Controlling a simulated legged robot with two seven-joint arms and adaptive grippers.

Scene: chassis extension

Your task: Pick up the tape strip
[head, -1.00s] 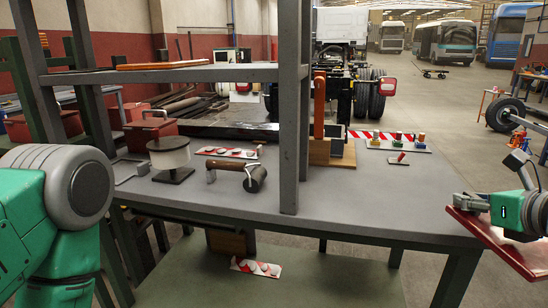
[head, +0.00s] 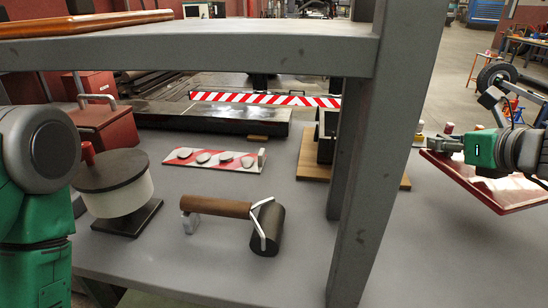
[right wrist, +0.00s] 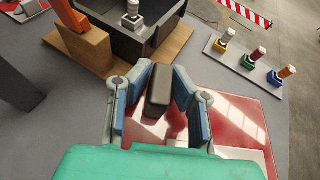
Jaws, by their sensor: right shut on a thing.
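A red-and-white striped strip (head: 214,160) with several silvery oval pieces lies flat on the grey table (head: 300,210), behind a wooden-handled roller (head: 240,222). A longer red-and-white striped band (head: 265,99) shows farther back. My right gripper (head: 443,147) is at the right, well away from the strip. It is shut on the dark handle (right wrist: 159,90) of a red board (head: 485,183) with pale patches, held tilted at the table's right side. In the right wrist view my gripper (right wrist: 161,72) has a finger on each side of that handle. My left arm shows at the left edge; its gripper is out of view.
A white spool on a black stand (head: 118,195) and a red toolbox (head: 100,125) are at the left. A wooden base (head: 313,172) stands right of the strip.

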